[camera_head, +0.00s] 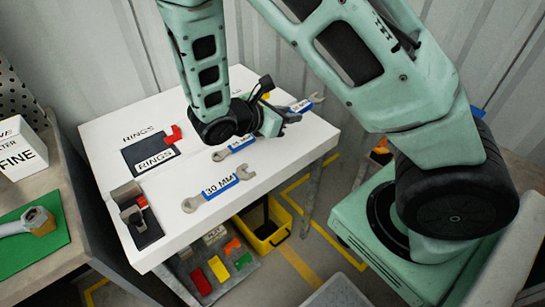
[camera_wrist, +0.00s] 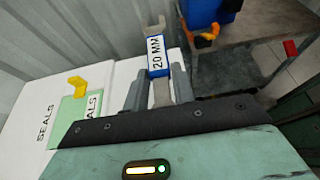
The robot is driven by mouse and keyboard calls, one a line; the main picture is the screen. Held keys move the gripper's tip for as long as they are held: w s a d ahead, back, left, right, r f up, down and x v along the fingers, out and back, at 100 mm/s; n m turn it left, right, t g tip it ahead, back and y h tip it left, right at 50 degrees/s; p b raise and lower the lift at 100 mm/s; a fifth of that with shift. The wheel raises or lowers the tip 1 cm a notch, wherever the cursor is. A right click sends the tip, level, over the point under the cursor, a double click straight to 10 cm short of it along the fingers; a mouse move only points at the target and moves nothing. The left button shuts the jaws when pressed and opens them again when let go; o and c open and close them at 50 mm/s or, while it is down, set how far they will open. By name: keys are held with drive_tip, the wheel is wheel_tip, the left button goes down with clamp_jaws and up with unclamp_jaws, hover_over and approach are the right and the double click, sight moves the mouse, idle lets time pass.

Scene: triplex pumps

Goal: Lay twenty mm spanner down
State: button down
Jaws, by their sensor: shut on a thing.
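The twenty mm spanner is grey with a blue-edged white label reading "20 MM". In the wrist view the spanner (camera_wrist: 157,55) stands out lengthwise from between the two grey fingers of my gripper (camera_wrist: 159,88), which are shut on it. In the head view my gripper (camera_head: 280,118) is over the back right part of the white table (camera_head: 290,150), and the spanner (camera_head: 305,104) shows beyond it, pointing right. I cannot tell whether the spanner touches the table. Its lower end is hidden by the gripper.
A 30 MM spanner (camera_head: 220,187) and another blue-labelled spanner (camera_head: 233,148) lie on the table. A black RINGS pad (camera_head: 150,158) and a clamp-like fixture (camera_head: 138,215) are to the left. A yellow bin (camera_head: 282,235) stands below. A green SEALS pad (camera_wrist: 70,107) lies left of my gripper.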

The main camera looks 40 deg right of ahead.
sight(285, 150)
drive_tip(key=shift+f, duration=4.8)
drive_tip(key=shift+f+b, duration=0.45)
drive_tip(key=shift+f, duration=0.1)
